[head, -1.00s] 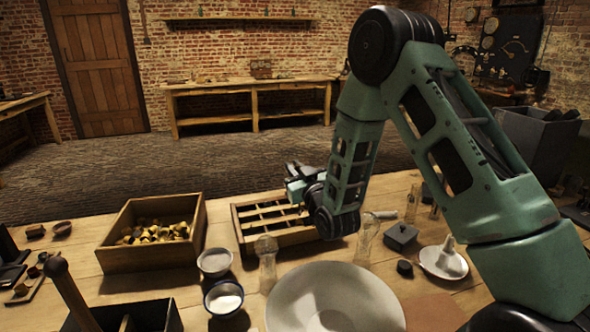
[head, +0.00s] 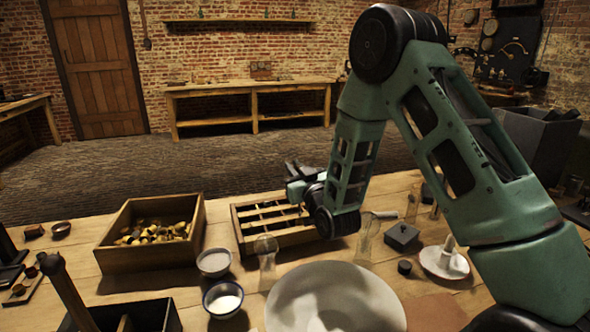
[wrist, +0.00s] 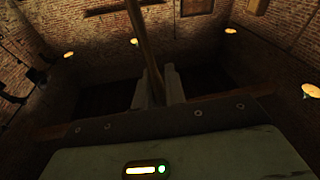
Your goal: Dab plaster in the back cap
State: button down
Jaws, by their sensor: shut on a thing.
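My gripper (head: 299,174) is over the far side of the slotted wooden tray (head: 240,238), partly hidden behind my own wrist. In the wrist view its fingers (wrist: 158,88) are closed on a thin brown wooden stick (wrist: 143,45), which extends up and away between them. The stick's far end is not clear. A blue-rimmed bowl (head: 223,299) holds white material, and a second bowl (head: 214,262) behind it holds paler grey material. I cannot tell which is plaster. I cannot make out the back cap; the tray's inside is partly hidden by my arm.
A wooden box (head: 150,258) of small brass-coloured pieces stands left of the tray. A large pale basin (head: 380,300), a glass jar (head: 266,262), a dark lidded box (head: 402,236) and a white dish (head: 440,268) stand nearer or to the right. A dark caddy (head: 150,314) is at front left.

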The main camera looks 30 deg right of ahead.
jog(key=shift+f+b, duration=1.5)
dwell(1.0)
dwell(0.8)
notch_tip(320, 180, up, 8)
jog(key=p, duration=0.4)
jog(key=shift+f, duration=0.15)
dwell(0.5)
dwell(1.0)
